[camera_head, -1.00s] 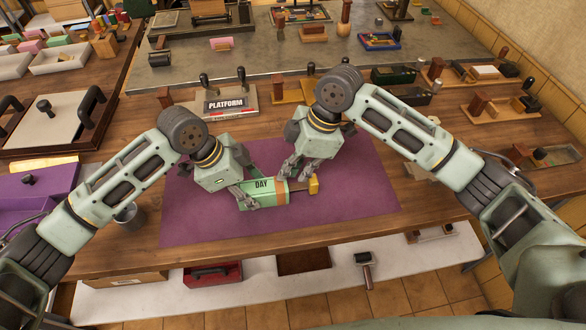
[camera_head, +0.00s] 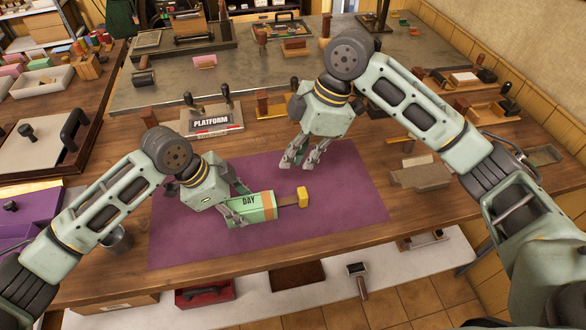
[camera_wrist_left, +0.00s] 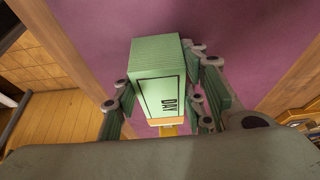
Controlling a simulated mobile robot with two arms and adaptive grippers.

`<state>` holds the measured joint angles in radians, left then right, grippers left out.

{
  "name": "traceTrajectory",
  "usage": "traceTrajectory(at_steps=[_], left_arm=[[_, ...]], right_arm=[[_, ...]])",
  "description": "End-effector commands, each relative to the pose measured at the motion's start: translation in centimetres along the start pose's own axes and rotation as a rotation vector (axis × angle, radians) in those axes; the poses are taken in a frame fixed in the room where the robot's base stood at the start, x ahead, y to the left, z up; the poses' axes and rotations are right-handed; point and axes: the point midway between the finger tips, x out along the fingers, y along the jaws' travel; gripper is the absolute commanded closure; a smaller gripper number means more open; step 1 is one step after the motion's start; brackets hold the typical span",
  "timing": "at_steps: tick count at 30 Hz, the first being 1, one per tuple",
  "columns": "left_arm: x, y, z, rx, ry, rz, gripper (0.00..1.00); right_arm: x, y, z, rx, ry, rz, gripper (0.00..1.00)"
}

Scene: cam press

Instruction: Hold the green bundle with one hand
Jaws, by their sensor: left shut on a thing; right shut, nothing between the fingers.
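The green bundle (camera_head: 252,209), a block marked "DAY" with an orange band and a yellow-tipped end, lies over the purple mat (camera_head: 345,220). My left gripper (camera_head: 238,207) is shut on its left part. In the left wrist view the green bundle (camera_wrist_left: 155,78) sits between the fingers of my left gripper (camera_wrist_left: 160,105). I cannot tell whether the bundle touches the mat. My right gripper (camera_head: 298,160) is shut and empty, above the mat's back edge, apart from the bundle.
A "PLATFORM" stand (camera_head: 211,122) with dark handles is behind the mat. A metal cup (camera_head: 117,238) stands left of the mat. A brown block (camera_head: 424,175) lies to the right. The mat's right part is clear.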

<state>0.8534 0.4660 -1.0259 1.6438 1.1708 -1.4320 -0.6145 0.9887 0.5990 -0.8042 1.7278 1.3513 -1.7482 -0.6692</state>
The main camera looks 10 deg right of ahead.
Motion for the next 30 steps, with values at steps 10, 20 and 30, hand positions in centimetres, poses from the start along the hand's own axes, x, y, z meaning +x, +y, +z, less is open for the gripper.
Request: traceTrajectory(at_steps=[10,20,30], left_arm=[[0.0,0.1,-0.1,0.001,0.003,0.001,0.84],[0.0,0.1,-0.1,0.001,0.003,0.001,0.84],[0.0,0.0,-0.1,0.001,0.003,0.000,0.84]], right_arm=[[-0.4,0.1,2.3,0.429,0.062,-0.055,1.00],[-0.2,0.0,7.5,1.365,0.139,-0.226,1.00],[-0.4,-0.8,13.7,2.311,0.120,-0.486,1.00]])
